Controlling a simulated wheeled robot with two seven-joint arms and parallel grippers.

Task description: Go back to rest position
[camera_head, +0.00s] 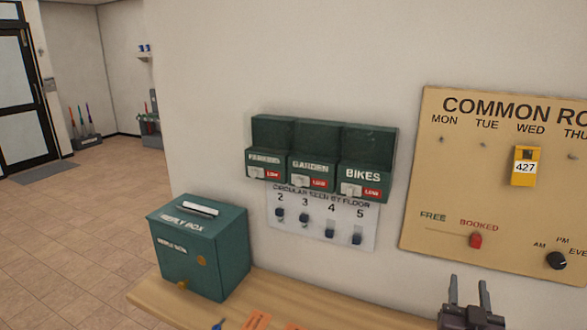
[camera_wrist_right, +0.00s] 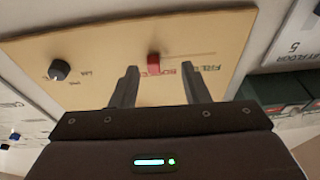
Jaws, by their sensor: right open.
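My right gripper (camera_head: 468,292) is at the lower right of the head view, below the common room board (camera_head: 450,190). Its two fingers stand apart and hold nothing. In the right wrist view my right gripper (camera_wrist_right: 158,88) is open, with the red slider knob (camera_wrist_right: 153,64) on the board showing between the fingertips, apart from them. In the head view the red knob (camera_head: 476,240) sits at the BOOKED end of its slot. My left gripper is not in view.
A wooden shelf (camera_head: 275,298) runs along the wall below, with a green reply box (camera_head: 205,250) and orange slips (camera_head: 258,319) on it. Green bins (camera_head: 320,155) and a floor switch panel (camera_head: 318,222) are on the wall. A black dial (camera_head: 556,260) is on the board. Open floor (camera_head: 90,220) lies left.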

